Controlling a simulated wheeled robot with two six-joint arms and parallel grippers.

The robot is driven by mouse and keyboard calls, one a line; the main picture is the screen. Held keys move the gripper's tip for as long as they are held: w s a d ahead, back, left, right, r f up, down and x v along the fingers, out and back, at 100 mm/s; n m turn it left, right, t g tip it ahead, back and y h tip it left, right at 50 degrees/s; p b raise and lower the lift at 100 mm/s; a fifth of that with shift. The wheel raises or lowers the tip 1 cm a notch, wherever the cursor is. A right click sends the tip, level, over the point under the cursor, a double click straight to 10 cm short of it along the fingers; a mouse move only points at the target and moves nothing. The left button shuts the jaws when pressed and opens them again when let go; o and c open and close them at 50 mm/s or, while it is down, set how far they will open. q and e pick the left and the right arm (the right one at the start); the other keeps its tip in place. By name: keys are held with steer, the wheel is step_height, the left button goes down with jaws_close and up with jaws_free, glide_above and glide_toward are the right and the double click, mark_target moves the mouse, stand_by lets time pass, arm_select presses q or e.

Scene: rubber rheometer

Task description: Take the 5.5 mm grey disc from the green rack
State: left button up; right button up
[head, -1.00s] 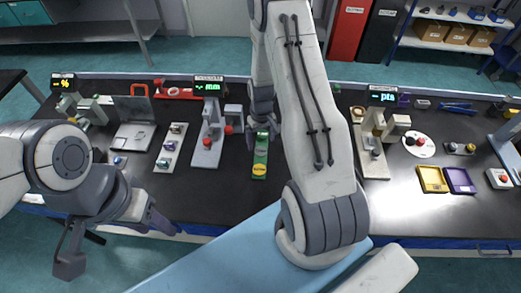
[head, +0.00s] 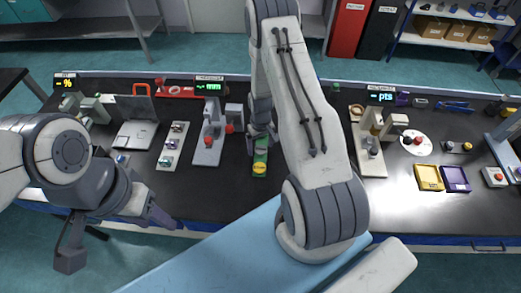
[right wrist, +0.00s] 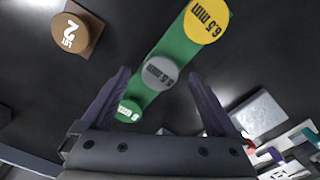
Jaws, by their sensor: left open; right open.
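The green rack (head: 262,154) stands on the dark bench, and crosses the right wrist view (right wrist: 176,44) diagonally. The grey disc (right wrist: 159,73) sits in its middle, its print upside down and reading about 5.5 mm. A yellow 6.5 mm disc (right wrist: 206,20) sits at one end and a green disc (right wrist: 128,112) at the other. My right gripper (right wrist: 160,82) is open, its fingers on either side of the rack around the grey disc, with nothing held. In the head view my right gripper (head: 262,133) hides the rack's far part. My left gripper (head: 115,240) is open and empty before the bench.
A brown disc marked 2 (right wrist: 70,34) lies on a small block beside the rack. A gauge stand (head: 207,150) and a strip of samples (head: 172,145) are left of the rack. Another instrument (head: 370,150) and yellow and purple trays (head: 429,187) are to the right.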

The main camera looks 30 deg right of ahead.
steer(key=shift+f, duration=0.15)
steer(key=shift+c, duration=0.3)
steer(key=c, duration=1.4)
steer(key=shift+o, duration=0.2)
